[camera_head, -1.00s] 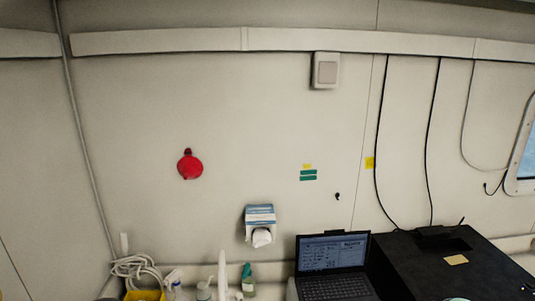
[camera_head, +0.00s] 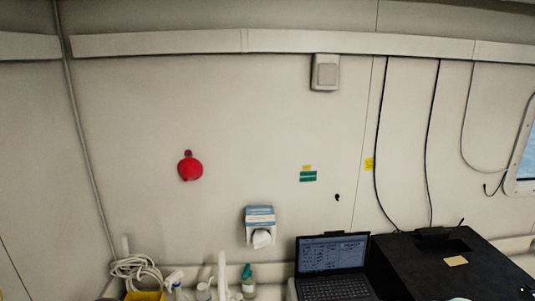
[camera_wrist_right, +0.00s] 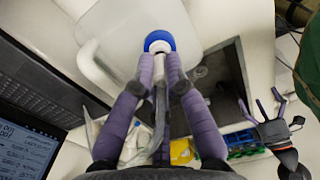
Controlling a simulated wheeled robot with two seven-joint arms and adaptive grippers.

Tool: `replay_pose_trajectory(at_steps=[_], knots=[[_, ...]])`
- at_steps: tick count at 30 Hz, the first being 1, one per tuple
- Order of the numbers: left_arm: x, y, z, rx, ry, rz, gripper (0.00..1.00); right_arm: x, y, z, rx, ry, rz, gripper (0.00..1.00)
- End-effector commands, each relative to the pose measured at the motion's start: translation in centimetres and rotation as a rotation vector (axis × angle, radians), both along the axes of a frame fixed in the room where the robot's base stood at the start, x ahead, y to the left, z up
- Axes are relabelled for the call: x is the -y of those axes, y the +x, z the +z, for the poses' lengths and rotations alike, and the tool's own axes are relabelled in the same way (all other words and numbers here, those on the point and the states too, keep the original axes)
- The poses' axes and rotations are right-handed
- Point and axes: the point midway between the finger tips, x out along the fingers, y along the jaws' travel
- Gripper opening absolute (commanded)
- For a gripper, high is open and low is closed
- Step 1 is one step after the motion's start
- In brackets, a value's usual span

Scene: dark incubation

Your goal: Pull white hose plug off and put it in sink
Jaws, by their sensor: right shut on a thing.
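My right gripper (camera_wrist_right: 160,72), with purple fingers, is shut on a small white piece, apparently the white hose plug (camera_wrist_right: 158,47). The piece sits at the blue ring (camera_wrist_right: 159,36) of a big white canister (camera_wrist_right: 125,30); I cannot tell whether it is still attached. Below and to the right is a grey recess that looks like the sink (camera_wrist_right: 228,72). My left gripper (camera_wrist_right: 262,104) shows at the right of the right wrist view, its purple fingers apart and empty. Neither gripper shows in the head view.
A laptop (camera_head: 332,254) stands left of my right gripper in the wrist view. A yellow item (camera_wrist_right: 181,152) and a green and blue rack (camera_wrist_right: 242,143) lie near the sink. In the head view, a coiled white hose (camera_head: 137,268) and several bottles line the bottom edge.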

Motion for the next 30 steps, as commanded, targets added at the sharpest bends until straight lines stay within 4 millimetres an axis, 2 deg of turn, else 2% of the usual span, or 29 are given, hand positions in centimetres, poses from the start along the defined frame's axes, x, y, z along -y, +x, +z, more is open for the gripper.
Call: replay_pose_trajectory(at_steps=[30], knots=[[0.0,0.0,2.8,0.0,0.0,0.0,1.0,0.0,0.0,3.6,0.001,0.0,0.0,0.0]])
